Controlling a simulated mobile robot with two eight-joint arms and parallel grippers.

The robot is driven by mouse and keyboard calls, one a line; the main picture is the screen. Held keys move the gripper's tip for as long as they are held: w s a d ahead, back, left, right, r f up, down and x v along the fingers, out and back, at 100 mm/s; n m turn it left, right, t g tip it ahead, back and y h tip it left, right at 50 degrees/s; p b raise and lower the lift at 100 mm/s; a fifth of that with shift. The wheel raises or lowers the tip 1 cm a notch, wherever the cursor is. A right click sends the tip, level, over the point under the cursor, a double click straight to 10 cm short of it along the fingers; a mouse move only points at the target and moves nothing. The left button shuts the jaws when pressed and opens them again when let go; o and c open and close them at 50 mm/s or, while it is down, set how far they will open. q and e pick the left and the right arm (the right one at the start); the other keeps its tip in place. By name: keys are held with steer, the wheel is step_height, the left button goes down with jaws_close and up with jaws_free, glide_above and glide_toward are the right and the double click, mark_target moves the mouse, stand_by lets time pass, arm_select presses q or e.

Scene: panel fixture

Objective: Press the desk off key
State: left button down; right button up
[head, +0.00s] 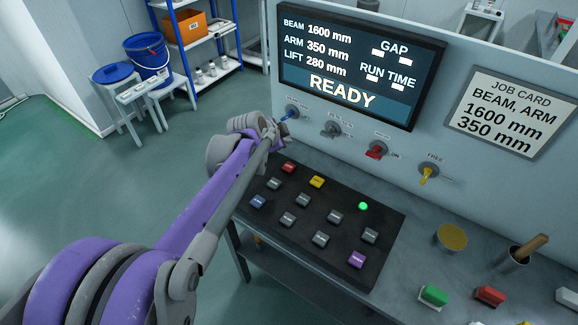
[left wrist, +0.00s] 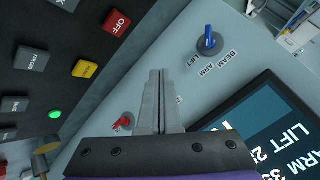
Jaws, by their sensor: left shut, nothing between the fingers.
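The red OFF key (head: 289,167) sits in the far row of the black key desk (head: 300,248), beside a yellow key (head: 317,181). In the left wrist view the red key (left wrist: 117,22) reads OFF, and the yellow key (left wrist: 85,69) is below it. My left gripper (head: 283,142) is just beyond the OFF key in the head view, in front of the panel. In the left wrist view its fingers (left wrist: 160,75) are together with nothing between them, and the OFF key is up and left of their tips, apart from them. My right gripper is in neither view.
The upright panel carries a blue selector knob (head: 291,112), a grey knob (head: 333,129), a red switch (head: 376,150), a yellow key switch (head: 428,172) and a screen (head: 355,65) reading READY. A green lamp (head: 363,206) glows on the desk. A cup (head: 512,258) stands right.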

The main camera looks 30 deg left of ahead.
arm_select(q)
steer(key=b, duration=0.6)
glide_above(286, 169)
step_height(286, 169, down, 8)
steer(key=shift+w+r, duration=0.1)
steer(key=shift+r, duration=0.15)
steer(key=shift+f, duration=0.65)
stand_by(1.0)
steer(key=shift+f, duration=0.4)
steer(key=shift+f+b, duration=0.45)
stand_by(0.5)
steer(key=shift+r, duration=0.1)
steer(key=shift+r+p, duration=0.8)
